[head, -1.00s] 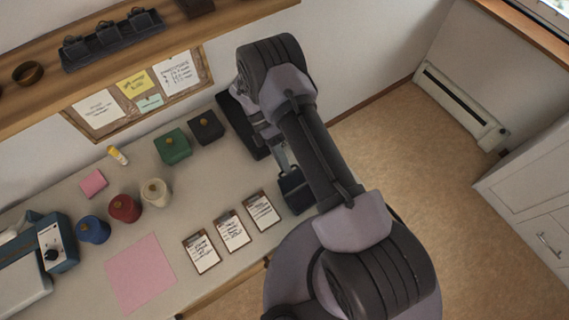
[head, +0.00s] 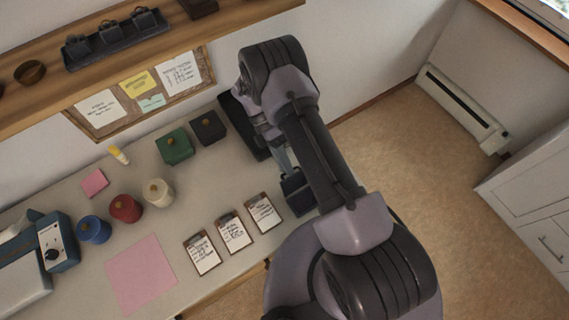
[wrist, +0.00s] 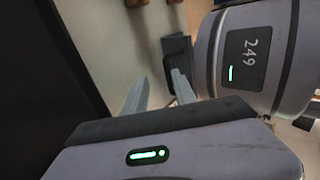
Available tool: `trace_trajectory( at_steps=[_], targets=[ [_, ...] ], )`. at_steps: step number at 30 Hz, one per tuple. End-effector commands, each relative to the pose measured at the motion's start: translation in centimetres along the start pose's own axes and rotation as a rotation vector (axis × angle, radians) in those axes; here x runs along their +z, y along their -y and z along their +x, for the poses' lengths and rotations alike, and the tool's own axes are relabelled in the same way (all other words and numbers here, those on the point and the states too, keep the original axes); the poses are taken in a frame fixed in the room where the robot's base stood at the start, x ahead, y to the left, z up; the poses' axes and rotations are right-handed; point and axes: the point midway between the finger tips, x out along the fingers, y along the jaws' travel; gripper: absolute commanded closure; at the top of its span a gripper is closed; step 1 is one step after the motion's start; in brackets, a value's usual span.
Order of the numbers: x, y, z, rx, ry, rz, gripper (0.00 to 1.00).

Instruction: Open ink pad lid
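A small dark box (head: 297,195), which looks like the ink pad, sits at the right end of the table, partly hidden by my arm. In the wrist view a dark, box-like thing (wrist: 179,52) shows just beyond my fingertips. I cannot tell clearly whether its lid is up or down. My gripper (wrist: 160,82) is open, with its two grey fingers apart and nothing seen between them. The right finger overlaps the dark box in the picture; I cannot tell whether it touches.
Three written cards (head: 234,231) lie in a row left of the dark box. Red (head: 125,209), blue (head: 94,230) and cream (head: 158,193) pots stand farther left. A shelf (head: 225,20) runs above.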

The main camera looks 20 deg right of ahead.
Motion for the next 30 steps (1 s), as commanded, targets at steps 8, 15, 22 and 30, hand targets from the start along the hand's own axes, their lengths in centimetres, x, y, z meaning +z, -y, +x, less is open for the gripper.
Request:
trace_trajectory(
  at_steps=[8, 15, 22, 30],
  targets=[
    [0.0, 0.0, -0.1, 0.001, 0.001, 0.000, 0.71],
    [0.0, 0.0, -2.6, 0.003, 0.002, 0.000, 0.71],
    [0.1, 0.0, -8.2, 0.004, 0.002, 0.001, 0.71],
    [0.0, 0.0, -11.7, 0.001, 0.001, 0.001, 0.71]
  ],
)
